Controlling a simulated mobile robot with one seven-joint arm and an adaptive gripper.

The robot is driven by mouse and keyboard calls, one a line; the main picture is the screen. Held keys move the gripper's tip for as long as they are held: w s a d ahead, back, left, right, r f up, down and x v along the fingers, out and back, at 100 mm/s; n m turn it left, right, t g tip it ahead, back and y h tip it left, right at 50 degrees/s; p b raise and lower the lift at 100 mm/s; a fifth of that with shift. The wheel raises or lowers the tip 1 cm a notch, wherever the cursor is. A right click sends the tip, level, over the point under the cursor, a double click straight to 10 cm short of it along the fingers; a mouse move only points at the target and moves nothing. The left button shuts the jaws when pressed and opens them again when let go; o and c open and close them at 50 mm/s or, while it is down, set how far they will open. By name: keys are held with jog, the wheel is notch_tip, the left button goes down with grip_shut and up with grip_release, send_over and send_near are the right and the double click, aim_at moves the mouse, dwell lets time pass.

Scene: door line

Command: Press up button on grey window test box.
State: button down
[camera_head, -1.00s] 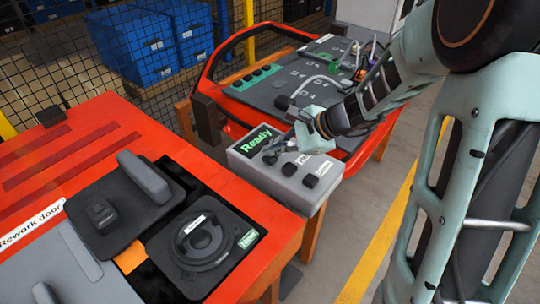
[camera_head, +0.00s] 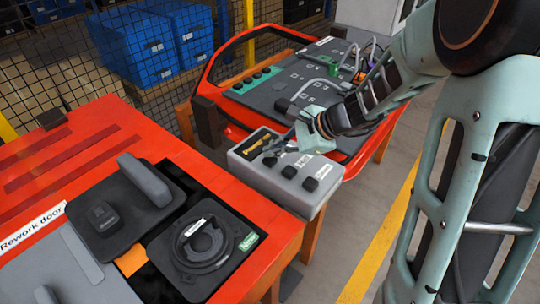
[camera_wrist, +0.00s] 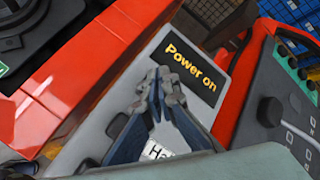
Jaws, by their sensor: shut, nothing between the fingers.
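The grey window test box (camera_head: 282,186) stands between the two red doors. Its display (camera_head: 264,142) shows amber lettering, which reads "Power on" in the wrist view (camera_wrist: 190,72). Black square buttons show on its top, two of them clear: a middle one (camera_head: 289,171) and a right one (camera_head: 310,184). My gripper (camera_head: 268,157) is shut and empty over the box, just below the display. In the wrist view its fingertips (camera_wrist: 166,76) meet beside the display. The fingers partly hide a dark button (camera_wrist: 118,125) and a white label (camera_wrist: 158,151). I cannot tell whether the tips touch the box.
A red rework door panel (camera_head: 225,190) with black and grey parts lies at the left. Another red-framed door (camera_head: 207,85) with a dark panel, cables and connectors lies behind the box. Blue bins (camera_head: 150,45) stand behind mesh. Floor at the right is clear.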

aim_at(272, 159)
jog(key=shift+r, duration=0.3)
notch_tip(272, 159, up, 5)
jog(key=p, duration=0.4)
dwell(0.5)
